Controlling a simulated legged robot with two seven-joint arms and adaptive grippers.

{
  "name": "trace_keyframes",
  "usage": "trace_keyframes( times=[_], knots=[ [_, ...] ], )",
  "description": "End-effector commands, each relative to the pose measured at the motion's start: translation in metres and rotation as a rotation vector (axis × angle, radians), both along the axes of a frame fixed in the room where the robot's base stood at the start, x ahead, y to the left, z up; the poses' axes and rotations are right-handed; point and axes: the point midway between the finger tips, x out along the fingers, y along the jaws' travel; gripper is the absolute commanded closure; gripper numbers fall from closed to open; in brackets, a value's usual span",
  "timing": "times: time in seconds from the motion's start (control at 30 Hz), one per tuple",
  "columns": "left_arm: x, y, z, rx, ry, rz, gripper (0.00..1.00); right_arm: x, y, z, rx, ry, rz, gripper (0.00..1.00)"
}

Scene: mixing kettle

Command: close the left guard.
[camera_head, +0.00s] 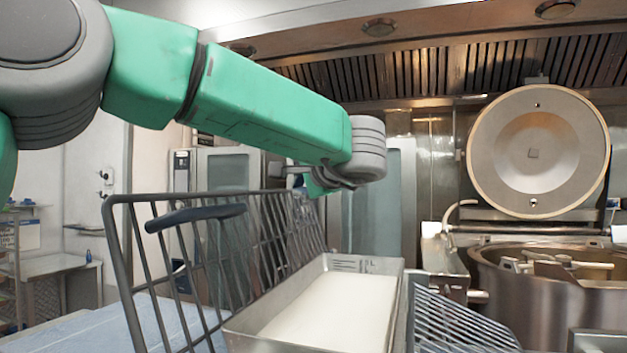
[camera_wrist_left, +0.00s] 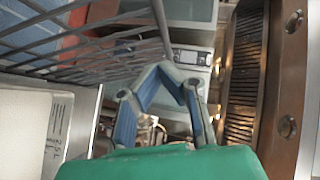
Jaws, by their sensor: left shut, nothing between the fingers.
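The left guard (camera_head: 113,235) is a dark grey barred panel standing upright at the lower left of the head view, with a dark handle (camera_head: 195,217) on its near part. More bars run back to the right. Its bars also show at the upper left of the left wrist view (camera_wrist_left: 85,58). My left gripper (camera_head: 322,184) is beyond the guard's far upper end, mostly hidden by my green arm. In the left wrist view its blue-padded fingers (camera_wrist_left: 163,72) are shut and empty, close to the guard bars; I cannot tell whether they touch.
A steel tray (camera_head: 385,265) with white contents stands right of the guard; it shows in the left wrist view too (camera_wrist_left: 85,110). A slatted rack (camera_head: 455,325) is beside it. The kettle (camera_head: 520,305) stands at the right, its round lid (camera_head: 483,135) raised. The hood (camera_head: 440,75) hangs overhead.

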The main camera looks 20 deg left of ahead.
Motion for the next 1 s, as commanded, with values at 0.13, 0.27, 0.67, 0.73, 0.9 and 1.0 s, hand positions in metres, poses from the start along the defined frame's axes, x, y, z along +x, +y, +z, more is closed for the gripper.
trace_keyframes(
  times=[0.13, 0.27, 0.67, 0.73, 0.9, 1.0],
  knots=[
    [0.001, 0.022, -0.006, -0.001, -0.003, 0.001, 1.0, 0.0, 0.0, -0.003, 0.0, -0.001, 0.0, 0.68],
    [0.0, 0.035, -0.011, 0.001, -0.002, 0.0, 1.0, 0.0, 0.0, -0.004, 0.0, 0.0, 0.0, 0.68],
    [0.001, 0.042, -0.013, 0.0, -0.002, -0.001, 1.0, 0.0, 0.0, -0.005, 0.0, 0.0, 0.0, 0.68],
    [0.0, 0.042, -0.013, -0.001, -0.001, -0.002, 1.0, 0.0, 0.0, -0.005, 0.0, 0.0, 0.0, 0.68],
    [0.0, 0.046, -0.012, -0.018, -0.002, -0.001, 1.0, 0.0, 0.0, 0.002, 0.0, 0.0, 0.0, 0.68],
    [0.0, 0.054, -0.012, -0.049, -0.002, 0.001, 1.0, 0.0, 0.0, 0.011, 0.0, 0.0, 0.0, 0.68]
  ],
)
